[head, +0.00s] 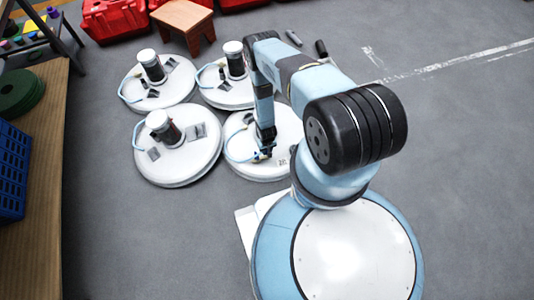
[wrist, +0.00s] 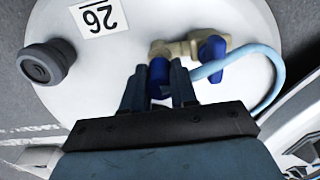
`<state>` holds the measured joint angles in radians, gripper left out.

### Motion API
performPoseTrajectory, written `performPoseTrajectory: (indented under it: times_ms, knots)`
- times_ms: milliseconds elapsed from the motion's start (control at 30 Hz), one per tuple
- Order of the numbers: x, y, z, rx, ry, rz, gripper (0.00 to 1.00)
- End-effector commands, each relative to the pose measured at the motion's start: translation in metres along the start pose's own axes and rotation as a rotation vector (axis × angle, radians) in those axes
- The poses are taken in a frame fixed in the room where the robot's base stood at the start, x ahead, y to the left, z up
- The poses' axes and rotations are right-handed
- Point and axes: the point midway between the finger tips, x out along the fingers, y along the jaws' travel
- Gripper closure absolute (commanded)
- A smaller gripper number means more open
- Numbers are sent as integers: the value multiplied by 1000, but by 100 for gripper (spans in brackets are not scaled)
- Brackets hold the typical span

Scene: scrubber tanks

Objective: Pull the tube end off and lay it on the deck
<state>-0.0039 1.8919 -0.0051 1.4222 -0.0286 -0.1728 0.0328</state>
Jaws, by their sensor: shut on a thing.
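My gripper (wrist: 160,85) is shut on the dark blue tube end (wrist: 158,72), which shows between its fingers. The tube end sits at the left end of a brass-coloured fitting (wrist: 178,48); I cannot tell whether they are still joined. A second dark blue part (wrist: 212,48) is on the fitting's right. The pale blue tube (wrist: 270,58) curves from near the fingers around to the right. Beneath is the white round deck (wrist: 60,18) of a tank. In the head view my gripper (head: 264,153) is low over this deck (head: 285,125), partly hidden by my arm.
A grey cap (wrist: 42,64) and a label reading 26 (wrist: 99,16) are on the deck. Several similar white tanks stand near, one to the left (head: 205,150). A wooden stool (head: 183,20) stands behind, a workbench (head: 50,170) at left. Floor at right is clear.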

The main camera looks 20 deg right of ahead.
Motion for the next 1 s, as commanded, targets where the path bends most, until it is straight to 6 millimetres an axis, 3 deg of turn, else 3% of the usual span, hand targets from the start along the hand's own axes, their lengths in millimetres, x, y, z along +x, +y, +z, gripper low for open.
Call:
performPoseTrajectory:
  times_ms: [1000]
  knots:
    - [-33,0,0,1,0,0,100]
